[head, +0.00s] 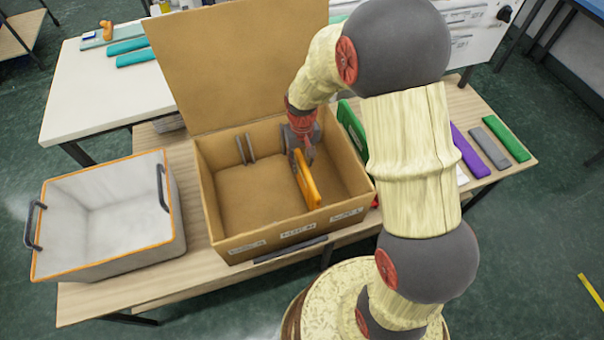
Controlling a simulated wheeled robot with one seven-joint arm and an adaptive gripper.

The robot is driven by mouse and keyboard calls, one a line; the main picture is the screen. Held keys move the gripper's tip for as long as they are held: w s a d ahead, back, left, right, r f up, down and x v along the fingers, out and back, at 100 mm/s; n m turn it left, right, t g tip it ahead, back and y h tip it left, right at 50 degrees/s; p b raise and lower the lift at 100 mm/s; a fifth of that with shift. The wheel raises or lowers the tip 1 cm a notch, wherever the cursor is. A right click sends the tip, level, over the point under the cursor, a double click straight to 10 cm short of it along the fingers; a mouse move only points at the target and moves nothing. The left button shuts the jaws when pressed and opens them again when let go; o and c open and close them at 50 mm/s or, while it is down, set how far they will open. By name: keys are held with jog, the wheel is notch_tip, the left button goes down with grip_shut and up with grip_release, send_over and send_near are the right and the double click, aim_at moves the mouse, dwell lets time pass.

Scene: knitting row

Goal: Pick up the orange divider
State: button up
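The orange divider (307,180) is a thin upright panel inside the open cardboard box (215,208), right of the box's middle. My gripper (303,150) reaches down into the box at the far end of the divider. Its grey fingers are at or right beside the divider's top edge. The fingertips are partly hidden, so I cannot tell whether they are closed on it.
A pair of grey slots (246,149) is on the box's back wall. A white bin (105,215) with an orange rim stands to the left. A green panel (352,125) stands by the box's right side. Purple (470,150), grey (490,148) and green (507,139) bars lie at the right.

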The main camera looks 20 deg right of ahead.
jog(key=c, duration=0.6)
grip_shut()
